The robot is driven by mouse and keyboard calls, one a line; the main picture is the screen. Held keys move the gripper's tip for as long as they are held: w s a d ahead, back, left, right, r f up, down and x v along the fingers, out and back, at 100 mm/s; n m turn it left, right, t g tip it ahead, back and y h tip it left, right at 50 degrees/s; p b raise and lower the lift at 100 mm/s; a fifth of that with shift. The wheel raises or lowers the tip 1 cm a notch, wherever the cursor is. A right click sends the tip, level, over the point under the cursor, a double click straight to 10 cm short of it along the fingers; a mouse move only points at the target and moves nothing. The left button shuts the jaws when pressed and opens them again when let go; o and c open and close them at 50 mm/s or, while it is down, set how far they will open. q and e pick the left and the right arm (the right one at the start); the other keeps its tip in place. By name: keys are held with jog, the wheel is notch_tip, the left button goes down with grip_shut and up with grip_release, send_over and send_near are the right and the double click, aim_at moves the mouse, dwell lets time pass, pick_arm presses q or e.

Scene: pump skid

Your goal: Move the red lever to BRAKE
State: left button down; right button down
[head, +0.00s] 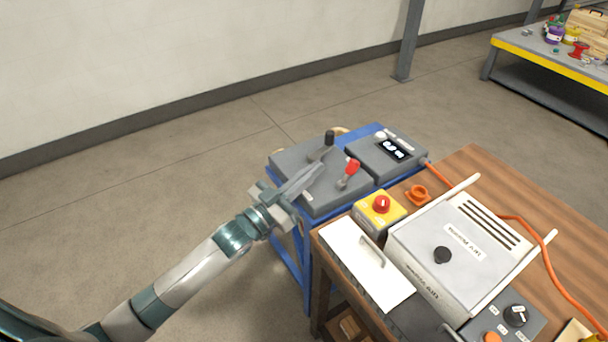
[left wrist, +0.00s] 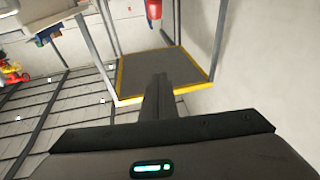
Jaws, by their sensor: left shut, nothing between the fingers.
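The red lever (head: 351,168) stands on a grey panel (head: 325,205) on top of a blue-framed skid (head: 290,258), in the head view. Its knob is red and its lower part is grey; no BRAKE label can be read. My left gripper (head: 318,169) is over the same panel, just left of the red lever, with its fingers pointing towards the levers. The fingers are together and empty, with a visible gap to the red knob. In the left wrist view the shut fingers (left wrist: 157,97) show, but the red lever cannot be made out. My right gripper is not in view.
A black-knobbed lever (head: 328,139) stands close behind my left fingertips. A display box (head: 386,150) is to the right. A wooden table (head: 475,180) in front carries a yellow box with a red button (head: 382,205) and a white machine (head: 450,250). Floor to the left is clear.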

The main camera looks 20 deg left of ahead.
pick_arm(q)
jog(key=shift+s+a+r, duration=0.25)
jog(key=shift+s+r, duration=0.1)
jog(key=shift+s, duration=0.15)
jog(key=shift+s+a+r, duration=0.25)
jog(key=shift+s+r, duration=0.1)
jog(key=shift+s, duration=0.15)
